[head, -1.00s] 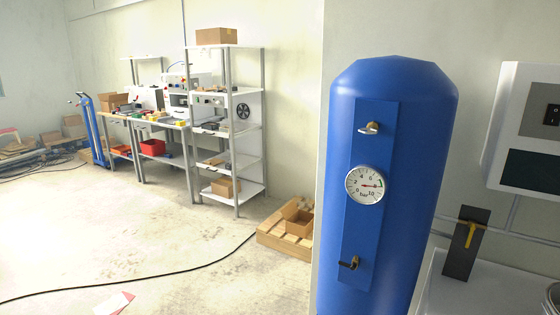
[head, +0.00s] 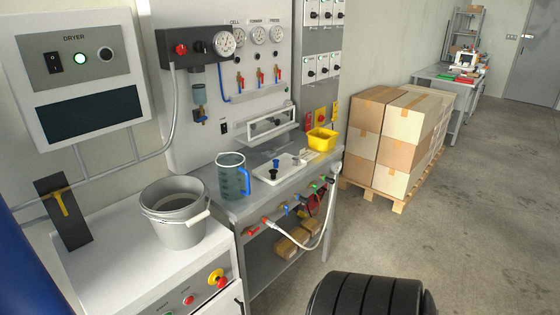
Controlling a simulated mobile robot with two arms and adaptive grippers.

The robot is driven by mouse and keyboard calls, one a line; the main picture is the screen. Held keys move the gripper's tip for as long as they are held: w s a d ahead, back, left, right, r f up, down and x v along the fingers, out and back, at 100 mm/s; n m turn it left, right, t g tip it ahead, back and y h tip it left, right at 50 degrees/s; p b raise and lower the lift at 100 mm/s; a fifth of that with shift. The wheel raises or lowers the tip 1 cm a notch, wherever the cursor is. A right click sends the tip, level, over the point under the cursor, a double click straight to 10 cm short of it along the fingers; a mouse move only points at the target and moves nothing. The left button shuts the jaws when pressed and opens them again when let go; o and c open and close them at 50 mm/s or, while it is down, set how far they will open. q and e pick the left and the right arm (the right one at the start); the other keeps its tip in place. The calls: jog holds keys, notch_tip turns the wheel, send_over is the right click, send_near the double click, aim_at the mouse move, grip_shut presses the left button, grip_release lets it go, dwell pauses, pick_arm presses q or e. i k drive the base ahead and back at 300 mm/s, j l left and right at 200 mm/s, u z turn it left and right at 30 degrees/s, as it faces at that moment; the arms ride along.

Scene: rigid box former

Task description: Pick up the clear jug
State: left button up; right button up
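The clear jug (head: 232,178) stands upright on the grey bench top in the head view, just left of the middle. It is a tinted, see-through jug with a blue handle on its right side. A grey bucket (head: 178,222) stands to its left on a lower white cabinet. Neither of my grippers is in view.
A yellow bin (head: 321,139) sits at the bench's right end. A white hose (head: 300,243) loops off the bench front. Stacked cartons (head: 397,135) stand on a pallet behind. A black ribbed cylinder (head: 367,295) fills the bottom. The floor at right is clear.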

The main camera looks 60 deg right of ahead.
aim_at(233, 177)
jog(key=z, duration=1.75)
